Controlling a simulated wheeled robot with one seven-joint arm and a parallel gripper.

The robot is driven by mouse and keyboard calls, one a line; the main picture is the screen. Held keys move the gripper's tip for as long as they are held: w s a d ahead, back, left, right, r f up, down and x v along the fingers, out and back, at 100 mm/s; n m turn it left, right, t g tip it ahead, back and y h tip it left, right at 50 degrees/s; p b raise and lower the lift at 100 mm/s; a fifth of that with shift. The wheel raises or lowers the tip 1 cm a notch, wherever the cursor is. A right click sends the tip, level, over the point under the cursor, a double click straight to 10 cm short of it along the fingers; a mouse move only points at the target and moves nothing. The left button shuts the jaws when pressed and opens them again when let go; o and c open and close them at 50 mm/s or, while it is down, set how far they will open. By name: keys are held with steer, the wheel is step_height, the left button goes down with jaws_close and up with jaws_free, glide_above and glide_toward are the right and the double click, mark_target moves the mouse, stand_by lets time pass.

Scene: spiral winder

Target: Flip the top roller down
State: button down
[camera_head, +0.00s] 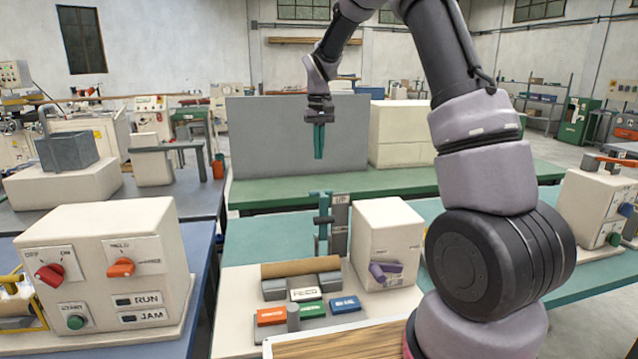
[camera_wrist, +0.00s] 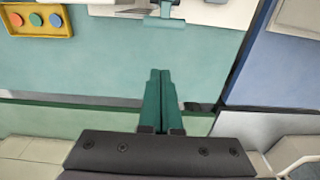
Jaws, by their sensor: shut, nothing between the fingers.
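The spiral winder sits on the teal table, with a cream housing (camera_head: 388,240), a brown tube (camera_head: 300,267) lying across grey supports, and a grey upright plate (camera_head: 340,225). A teal upright arm with a short crosspiece, which looks like the top roller (camera_head: 322,220), stands raised beside the plate. The teal crosspiece also shows at the top of the wrist view (camera_wrist: 164,22). My gripper (camera_head: 319,156) points down in the air above and behind the roller, apart from it. Its teal fingers (camera_wrist: 160,74) are together with nothing between them.
A purple lever (camera_head: 385,271) is on the housing's front. Orange, green and blue labelled blocks (camera_head: 311,309) lie before the tube. A control box (camera_head: 108,265) with red and orange knobs stands left. A grey panel (camera_head: 290,135) stands behind my gripper.

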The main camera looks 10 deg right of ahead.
steer(key=shift+w+a+f, duration=0.1)
steer(key=shift+w+f, duration=0.35)
steer(key=shift+f, duration=0.05)
step_height(320, 180, down, 10)
steer(key=s, duration=0.1)
steer(key=s+r, duration=0.1)
steer(key=s, duration=0.1)
steer(key=shift+s+r, duration=0.1)
steer(key=shift+s, duration=0.2)
stand_by(0.4)
